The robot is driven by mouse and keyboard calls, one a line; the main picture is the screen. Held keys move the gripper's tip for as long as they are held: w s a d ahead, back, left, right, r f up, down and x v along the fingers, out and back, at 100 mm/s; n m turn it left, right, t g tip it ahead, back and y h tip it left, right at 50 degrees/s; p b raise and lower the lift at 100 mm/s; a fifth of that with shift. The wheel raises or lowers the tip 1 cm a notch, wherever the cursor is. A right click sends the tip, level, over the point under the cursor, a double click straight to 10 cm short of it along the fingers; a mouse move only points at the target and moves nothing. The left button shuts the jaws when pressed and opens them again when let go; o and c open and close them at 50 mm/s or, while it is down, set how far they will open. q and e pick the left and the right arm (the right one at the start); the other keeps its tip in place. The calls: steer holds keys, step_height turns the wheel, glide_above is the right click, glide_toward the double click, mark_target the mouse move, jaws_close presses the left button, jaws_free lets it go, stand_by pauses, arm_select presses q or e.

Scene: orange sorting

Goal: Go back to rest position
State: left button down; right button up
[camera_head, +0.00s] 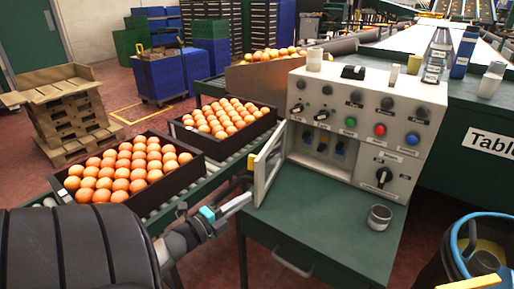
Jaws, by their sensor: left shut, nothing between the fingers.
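My left gripper (243,199) reaches in from the lower left, beside the open door (268,165) of a grey control box (350,125). It is shut and empty; whether its tips touch the door I cannot tell. My left arm's large black link fills the lower left corner. My right gripper is not in view. The box has knobs, a green button (350,121), a red button (380,129) and an opening with several small switches (322,147).
Two dark crates of oranges (190,160) lie on a conveyor to the left. A blue-rimmed bin (455,240) is at lower right. Pallets (75,120) stand at far left.

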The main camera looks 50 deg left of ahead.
arm_select(q)
steer(key=shift+s+a, duration=0.2)
steer(key=shift+s, duration=0.55)
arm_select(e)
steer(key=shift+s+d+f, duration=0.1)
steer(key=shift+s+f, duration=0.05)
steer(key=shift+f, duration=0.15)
